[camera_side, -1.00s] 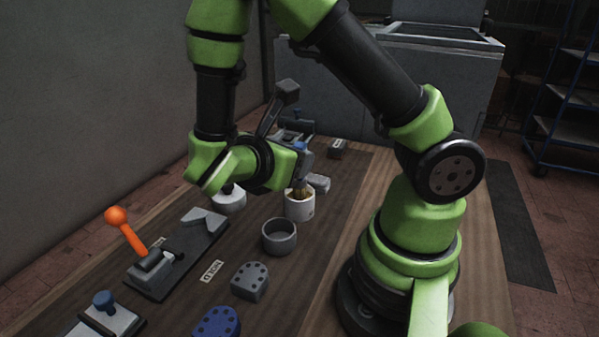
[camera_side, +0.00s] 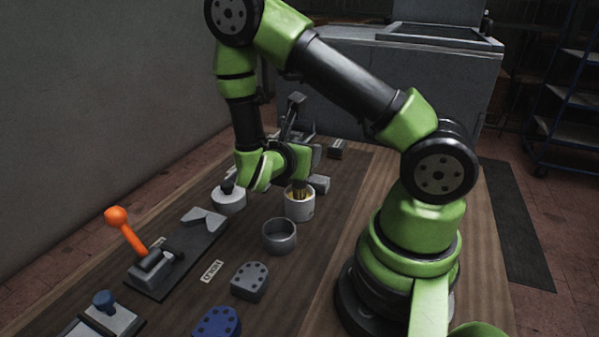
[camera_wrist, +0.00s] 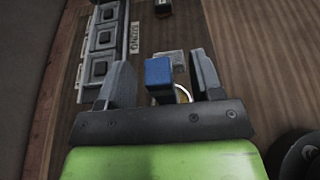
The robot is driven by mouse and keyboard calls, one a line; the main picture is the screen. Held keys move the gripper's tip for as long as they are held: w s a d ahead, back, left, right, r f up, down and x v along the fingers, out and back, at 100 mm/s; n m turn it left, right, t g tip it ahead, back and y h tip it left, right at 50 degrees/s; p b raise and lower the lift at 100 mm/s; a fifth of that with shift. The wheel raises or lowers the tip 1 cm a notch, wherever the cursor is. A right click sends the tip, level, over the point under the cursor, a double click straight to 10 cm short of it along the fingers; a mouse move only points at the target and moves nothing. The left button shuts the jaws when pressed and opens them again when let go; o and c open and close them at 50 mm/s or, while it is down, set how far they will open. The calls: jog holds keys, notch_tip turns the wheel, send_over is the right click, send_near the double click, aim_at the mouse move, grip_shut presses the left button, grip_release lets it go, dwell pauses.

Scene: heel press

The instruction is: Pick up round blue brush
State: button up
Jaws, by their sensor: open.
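In the wrist view, a blue, square-looking end (camera_wrist: 158,72), seemingly the brush's handle, stands between the two fingers of my gripper (camera_wrist: 161,78). The fingers are open, with a visible gap on each side of it. The brush's lower part is hidden. Below it, part of a white cup (camera_wrist: 183,93) shows behind the palm. In the side view, the white cup (camera_side: 299,208) stands on the bench with yellowish-brown stuff (camera_side: 300,191) at its mouth. My gripper (camera_side: 311,165) is just above the cup and hides the blue handle there.
A grey open bowl (camera_side: 279,237) stands in front of the cup. A white round pot with a dark knob (camera_side: 229,200) is to its left. An orange-knobbed lever press (camera_side: 152,265) stands further left. A grey holed block (camera_side: 249,281) and a blue one (camera_side: 217,322) lie in front.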

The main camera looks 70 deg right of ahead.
jog(key=shift+d, duration=0.15)
jog(key=c, duration=1)
